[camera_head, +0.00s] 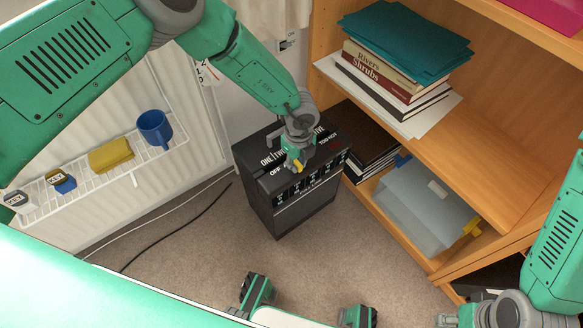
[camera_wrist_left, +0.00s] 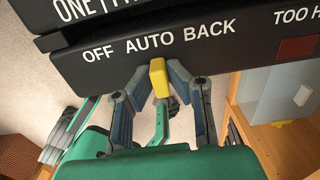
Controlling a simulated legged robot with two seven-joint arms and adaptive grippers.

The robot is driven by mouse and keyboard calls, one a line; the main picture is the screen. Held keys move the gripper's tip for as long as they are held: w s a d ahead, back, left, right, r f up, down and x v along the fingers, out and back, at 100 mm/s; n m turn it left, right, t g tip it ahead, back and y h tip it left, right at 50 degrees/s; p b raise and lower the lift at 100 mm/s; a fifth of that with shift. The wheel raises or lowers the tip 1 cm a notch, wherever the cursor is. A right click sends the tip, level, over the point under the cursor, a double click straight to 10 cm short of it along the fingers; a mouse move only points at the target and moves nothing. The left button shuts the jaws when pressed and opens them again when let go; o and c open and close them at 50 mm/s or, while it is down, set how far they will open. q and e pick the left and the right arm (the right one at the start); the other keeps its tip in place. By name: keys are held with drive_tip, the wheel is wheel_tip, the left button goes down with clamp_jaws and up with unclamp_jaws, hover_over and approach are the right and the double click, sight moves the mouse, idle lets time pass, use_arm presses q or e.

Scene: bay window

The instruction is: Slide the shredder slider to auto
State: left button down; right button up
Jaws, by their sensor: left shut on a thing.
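The black shredder (camera_head: 275,205) stands on the carpet against the wall, with white lettering on its top. In the left wrist view its edge (camera_wrist_left: 200,55) reads OFF, AUTO, BACK and part of TOO H. The yellow slider (camera_wrist_left: 158,78) sticks out just below the word AUTO. My left gripper (camera_wrist_left: 160,90) is shut on the slider, with one finger on each side of it. In the head view my left gripper (camera_head: 298,160) is at the shredder's top and covers part of the lettering. My right gripper (camera_head: 450,319) shows only partly at the lower right; its jaws are unclear.
A wooden shelf (camera_head: 480,150) stands close on the right, with books (camera_head: 395,75) and a translucent blue box (camera_head: 425,205). A white rack (camera_head: 105,172) on the left holds a blue mug (camera_head: 154,128) and a yellow item. Cables (camera_head: 185,228) lie on the carpet.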

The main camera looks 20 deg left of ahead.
sight(296, 163)
use_arm(q)
drive_tip(key=shift+s+d, duration=0.15)
drive_tip(key=shift+d, duration=0.05)
drive_tip(key=c, duration=1.9)
unclamp_jaws()
drive_tip(key=shift+a, duration=0.15)
drive_tip(key=o, duration=0.3)
drive_tip(key=shift+a, duration=0.2)
drive_tip(key=shift+o, duration=0.2)
drive_tip(key=shift+a, duration=0.2)
drive_tip(key=shift+d+r, duration=0.1)
drive_tip(key=shift+d, duration=0.15)
wheel_tip(296, 163, up, 12)
drive_tip(key=shift+a+f, duration=0.15)
drive_tip(key=shift+f, duration=0.05)
use_arm(e)
drive_tip(key=shift+s, duration=0.1)
use_arm(q)
drive_tip(key=shift+a, duration=0.2)
use_arm(e)
drive_tip(key=shift+a, duration=0.1)
